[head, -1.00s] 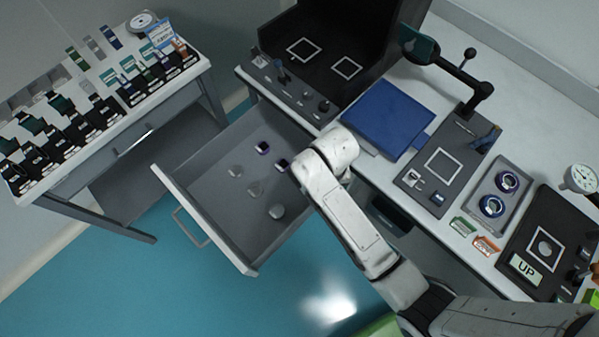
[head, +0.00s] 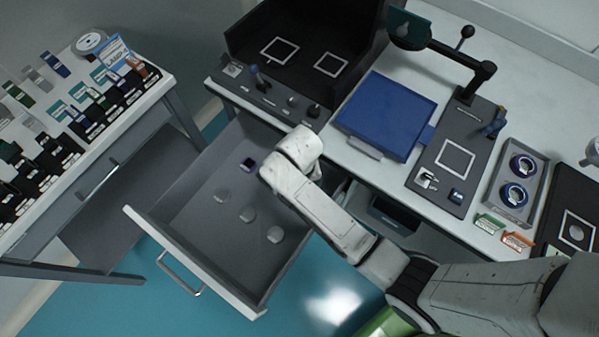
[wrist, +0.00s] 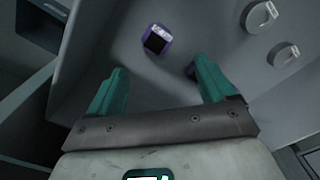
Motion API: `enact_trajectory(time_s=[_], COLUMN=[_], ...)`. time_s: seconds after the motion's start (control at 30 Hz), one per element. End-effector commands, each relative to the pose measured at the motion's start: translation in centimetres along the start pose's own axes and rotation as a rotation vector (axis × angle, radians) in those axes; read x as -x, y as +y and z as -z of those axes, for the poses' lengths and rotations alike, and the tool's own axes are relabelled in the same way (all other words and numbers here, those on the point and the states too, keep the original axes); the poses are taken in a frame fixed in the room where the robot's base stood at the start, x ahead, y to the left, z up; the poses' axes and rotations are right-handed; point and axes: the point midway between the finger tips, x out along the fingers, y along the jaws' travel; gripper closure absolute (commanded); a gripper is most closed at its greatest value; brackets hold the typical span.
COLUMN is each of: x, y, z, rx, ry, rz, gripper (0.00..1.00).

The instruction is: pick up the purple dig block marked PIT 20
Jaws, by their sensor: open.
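In the wrist view a small purple block (wrist: 158,39) with a dark face and a white label lies on the grey drawer floor; its marking is too small to read. In the head view one purple block (head: 248,164) lies in the open drawer (head: 195,215), just left of my white arm. My arm hides the gripper there.
Drawer walls surround the space. Above is the bench with a blue panel (head: 387,115) and a dark open box (head: 300,50). A side table (head: 75,130) with samples stands left.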

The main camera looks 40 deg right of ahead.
Motion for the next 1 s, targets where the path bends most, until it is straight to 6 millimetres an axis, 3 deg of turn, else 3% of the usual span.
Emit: enact_trajectory(time_s=[0.2,0.47,0.73,1.0], x=[-3.4,-5.2,-8.9,-9.7], y=[0.0,0.1,0.5,0.5], z=[0.0,-0.1,-0.4,-0.4], rx=[0.0,0.0,0.0,0.0], ry=[-0.001,-0.001,-0.002,0.0], rz=[-0.001,-0.001,-0.001,0.0], gripper=[0.17,0.17,0.17,0.17])
